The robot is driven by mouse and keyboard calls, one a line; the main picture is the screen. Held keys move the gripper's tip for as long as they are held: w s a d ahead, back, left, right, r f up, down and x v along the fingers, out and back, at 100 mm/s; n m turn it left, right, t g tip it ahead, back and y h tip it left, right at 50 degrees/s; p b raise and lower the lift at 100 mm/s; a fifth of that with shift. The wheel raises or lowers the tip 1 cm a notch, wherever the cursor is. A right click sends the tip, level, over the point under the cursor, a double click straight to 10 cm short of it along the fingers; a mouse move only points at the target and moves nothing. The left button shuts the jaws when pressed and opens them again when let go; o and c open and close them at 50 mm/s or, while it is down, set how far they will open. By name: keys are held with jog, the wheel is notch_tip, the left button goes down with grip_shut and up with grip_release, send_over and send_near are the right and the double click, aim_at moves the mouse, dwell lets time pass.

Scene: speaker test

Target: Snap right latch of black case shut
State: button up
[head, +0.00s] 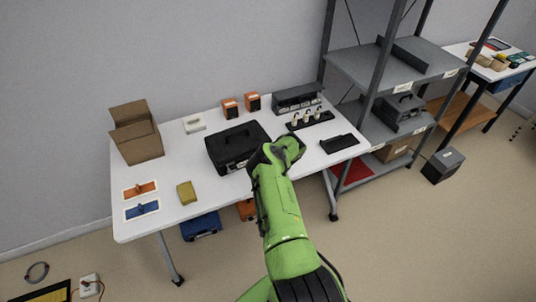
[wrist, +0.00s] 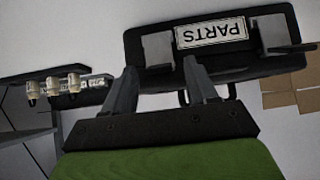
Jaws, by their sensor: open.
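The black case (head: 232,143) lies on the white table with its lid down. My gripper is at its front right corner in the head view and hides part of it. In the wrist view the case front (wrist: 220,66) appears upside down with a PARTS label (wrist: 212,33). The right latch (wrist: 157,48) is the grey piece left of the label there, just beyond my open, empty gripper (wrist: 160,67). The other latch (wrist: 272,35) is on the label's right, with a plate sticking outward. I cannot tell whether the right latch is shut or touched by a finger.
On the table are a cardboard box (head: 136,140), a yellow sponge-like block (head: 187,192), two orange boxes (head: 230,108), a rack with pale bottles (head: 310,119) and a black tray (head: 339,144). Grey shelving (head: 395,68) stands at the right. The front table strip is mostly clear.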

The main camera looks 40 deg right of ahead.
jog(key=p+v, duration=0.2)
jog(key=v, duration=1.3)
jog(key=shift+s+r+p, duration=0.3)
jog(key=shift+p, duration=0.05)
jog(key=w+a+r+n+y, duration=0.1)
jog(key=w+a+r+y, duration=0.2)
jog(key=a+r, duration=1.75)
jog(key=s+a+r+n+g+b, duration=0.1)
jog(key=s+a+r+g, duration=0.1)
jog(key=s+a+r, duration=0.8)
jog(key=s+a+g+h, duration=0.1)
jog(key=s+a, duration=0.1)
jog(key=s, duration=1.4)
jog(key=shift+s+a+f+g+b, duration=0.3)
jog(key=shift+s+a+f, duration=0.05)
jog(key=shift+a, duration=0.05)
